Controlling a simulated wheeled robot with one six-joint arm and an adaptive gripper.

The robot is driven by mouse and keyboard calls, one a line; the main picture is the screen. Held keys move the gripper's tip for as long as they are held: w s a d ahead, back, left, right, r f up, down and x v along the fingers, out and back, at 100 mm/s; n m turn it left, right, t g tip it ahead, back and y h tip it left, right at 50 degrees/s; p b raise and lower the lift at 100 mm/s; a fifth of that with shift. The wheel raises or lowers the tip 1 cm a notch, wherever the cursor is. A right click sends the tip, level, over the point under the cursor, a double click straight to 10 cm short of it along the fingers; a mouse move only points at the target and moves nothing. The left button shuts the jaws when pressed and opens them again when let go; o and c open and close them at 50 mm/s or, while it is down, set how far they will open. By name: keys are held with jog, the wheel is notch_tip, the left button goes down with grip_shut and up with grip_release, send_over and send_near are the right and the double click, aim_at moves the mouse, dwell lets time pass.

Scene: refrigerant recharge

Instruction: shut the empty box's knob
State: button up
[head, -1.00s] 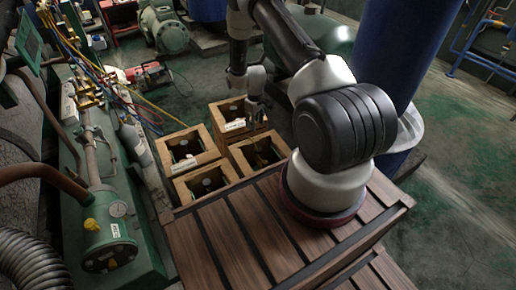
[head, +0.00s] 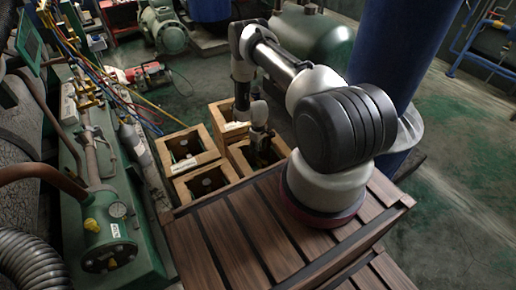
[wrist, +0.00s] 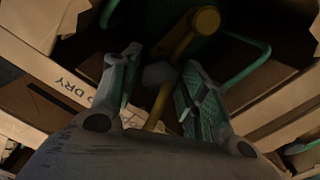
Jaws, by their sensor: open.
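Several open wooden boxes stand on the floor beyond the slatted crate in the head view. My gripper (head: 262,152) is at the right front box (head: 236,158), its tip down in the opening. In the wrist view, my gripper (wrist: 158,72) is open. A grey rounded knob (wrist: 160,74) shows between the fingers, with a gap on either side. A yellow fitting (wrist: 190,32) and a yellow rod (wrist: 158,106) are close by it. The box's rim (wrist: 50,75) has printed letters, "DRY" among them. I cannot tell which box is the empty one.
The left box (head: 180,143), left front box (head: 201,182) and back box (head: 222,112) stand close around. A green machine (head: 112,235) with hoses is at left. A blue column (head: 395,70) stands at right. A green bar (wrist: 262,62) crosses the box's opening.

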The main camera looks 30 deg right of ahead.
jog(key=c, duration=0.7)
jog(key=shift+m, duration=0.3)
jog(key=shift+c, duration=0.3)
jog(key=m, duration=0.9)
jog(key=shift+m, duration=0.4)
jog(key=m, duration=0.3)
jog(key=shift+m, duration=0.4)
jog(key=m, duration=0.7)
jog(key=shift+w, duration=0.1)
jog(key=m, duration=0.7)
